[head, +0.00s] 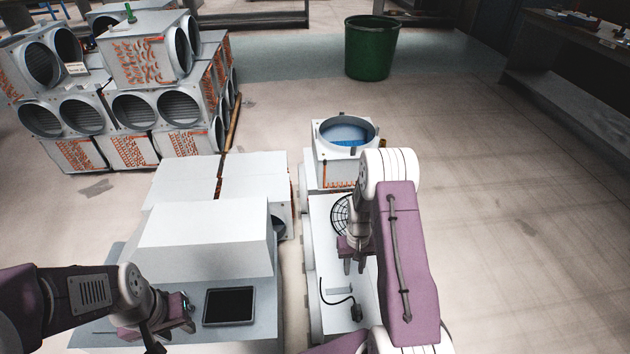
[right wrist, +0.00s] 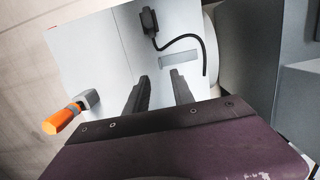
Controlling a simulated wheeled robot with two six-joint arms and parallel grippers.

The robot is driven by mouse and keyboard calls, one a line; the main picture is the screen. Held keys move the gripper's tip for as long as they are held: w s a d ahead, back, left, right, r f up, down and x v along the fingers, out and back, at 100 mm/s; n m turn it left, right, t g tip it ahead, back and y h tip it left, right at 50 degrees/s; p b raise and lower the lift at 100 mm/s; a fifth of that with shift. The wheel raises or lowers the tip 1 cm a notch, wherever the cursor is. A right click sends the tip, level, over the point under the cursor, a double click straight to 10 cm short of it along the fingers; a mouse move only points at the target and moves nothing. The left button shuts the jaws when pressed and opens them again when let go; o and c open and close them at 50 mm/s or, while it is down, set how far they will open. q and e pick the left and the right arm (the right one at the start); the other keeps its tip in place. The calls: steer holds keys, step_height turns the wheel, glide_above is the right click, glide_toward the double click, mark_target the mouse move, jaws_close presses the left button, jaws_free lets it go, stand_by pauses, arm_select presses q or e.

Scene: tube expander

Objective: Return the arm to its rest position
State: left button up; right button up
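My right arm (head: 405,260) reaches forward over the white worktop (head: 330,335). Its gripper (head: 355,267) points down above the worktop, beside the round black grille (head: 340,215). In the right wrist view the two dark fingers of this gripper (right wrist: 160,90) stand apart with nothing between them. My left gripper (head: 170,335) is low at the left, beside a dark tablet (head: 229,306). Its fingers look spread and empty.
A black cable with a plug (head: 356,312) lies on the worktop. An orange-handled tool (right wrist: 65,117) shows at its edge. A duct box (head: 325,165) with a blue-lined round opening stands behind. A white housing (head: 205,240) stands left. Open floor (head: 520,210) lies right.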

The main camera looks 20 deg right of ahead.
steer(key=w+a+r+n+t, duration=0.15)
steer(key=a+r, duration=0.25)
steer(key=r, duration=0.4)
steer(key=w+a+r+n+t, duration=0.15)
steer(key=a+r, duration=0.25)
steer(key=r, duration=0.5)
steer(key=s+a+r, duration=0.2)
steer(key=s+a, duration=0.1)
steer(key=s, duration=1)
step_height(320, 180, up, 15)
steer(key=p, duration=1.5)
steer(key=shift+w+a+r+p, duration=0.15)
steer(key=shift+r+p, duration=0.05)
steer(key=shift+p, duration=0.15)
